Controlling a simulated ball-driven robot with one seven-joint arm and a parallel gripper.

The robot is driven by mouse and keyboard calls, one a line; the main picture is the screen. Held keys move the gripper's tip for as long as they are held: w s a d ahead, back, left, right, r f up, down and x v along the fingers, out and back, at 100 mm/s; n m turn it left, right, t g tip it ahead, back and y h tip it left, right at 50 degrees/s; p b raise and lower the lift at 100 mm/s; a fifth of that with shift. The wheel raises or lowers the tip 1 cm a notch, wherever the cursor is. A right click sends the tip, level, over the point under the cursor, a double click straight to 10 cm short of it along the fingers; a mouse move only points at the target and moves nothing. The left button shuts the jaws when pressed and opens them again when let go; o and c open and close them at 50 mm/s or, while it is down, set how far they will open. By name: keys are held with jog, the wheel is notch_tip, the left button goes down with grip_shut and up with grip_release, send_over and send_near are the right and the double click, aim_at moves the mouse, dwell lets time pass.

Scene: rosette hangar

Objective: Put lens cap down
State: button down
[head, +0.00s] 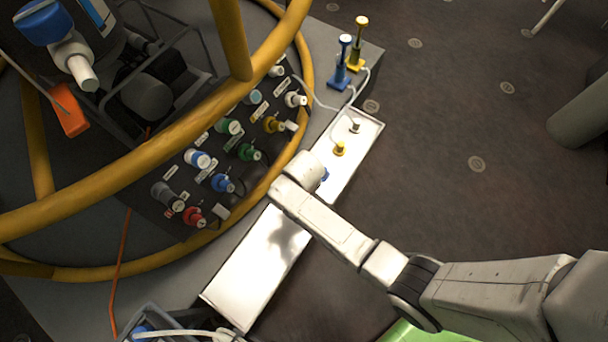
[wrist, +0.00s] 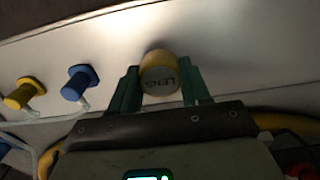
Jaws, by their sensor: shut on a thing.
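The lens cap (wrist: 160,78) is a short yellow cylinder with a pale end marked LENS, seen in the wrist view. My gripper (wrist: 160,85) has its green fingers closed on both sides of it. The cap is in front of a long white surface (wrist: 230,45); I cannot tell whether it touches it. In the head view my wrist hides the fingers and the cap, above the middle of the long white tray (head: 255,268).
A blue plug (wrist: 80,82) and a yellow plug (wrist: 25,93) stand on the white surface left of my gripper. A yellow rail (head: 150,155) curves around a panel of coloured connectors (head: 228,127). The tray's near part is bare.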

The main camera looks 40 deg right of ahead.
jog(key=shift+f+b, duration=0.4)
jog(key=shift+f, duration=1.15)
jog(key=shift+f, duration=0.1)
jog(key=c, duration=0.5)
grip_release()
notch_tip(320, 180, up, 12)
jog(key=p, duration=0.4)
jog(key=s+d+r+m, duration=0.2)
jog(key=s+d+r, duration=0.2)
jog(key=s+r, duration=0.2)
jog(key=s+d+r+m+t, duration=0.1)
jog(key=s+d+r+m, duration=0.1)
jog(key=s+r, duration=0.5)
jog(key=s+d, duration=0.1)
jog(key=s, duration=0.2)
jog(key=shift+s+d, duration=0.15)
jog(key=shift+d, duration=0.25)
